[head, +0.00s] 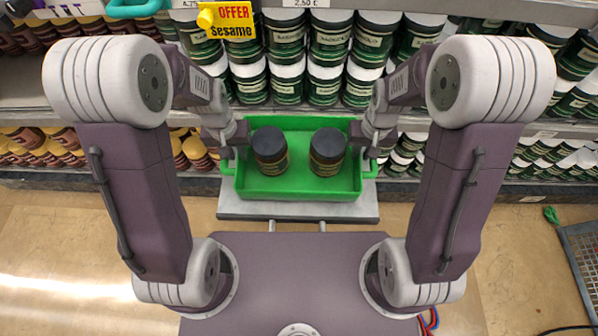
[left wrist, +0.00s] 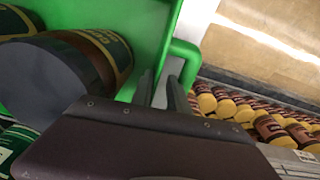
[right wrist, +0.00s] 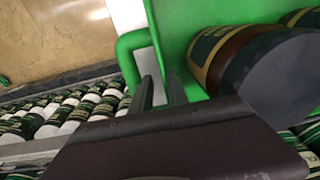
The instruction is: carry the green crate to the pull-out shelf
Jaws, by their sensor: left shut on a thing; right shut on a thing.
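The green crate (head: 300,190) is level in the middle of the head view, with two dark-lidded jars in it, a left jar (head: 270,150) and a right jar (head: 327,151). The crate is over a grey plate (head: 298,209) in front of me; I cannot tell if it touches it. My left gripper (head: 231,160) is shut on the crate's left handle (left wrist: 184,52). My right gripper (head: 369,160) is shut on its right handle (right wrist: 128,55). The jars also show close up in the left wrist view (left wrist: 85,60) and the right wrist view (right wrist: 225,55).
Store shelves with several rows of white-lidded green jars (head: 328,85) stand just beyond the crate. A yellow offer sign (head: 228,20) hangs at the upper shelf. Yellow-lidded jars (head: 40,140) fill the lower left shelf. A grey mesh object (head: 580,250) stands on the floor at right.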

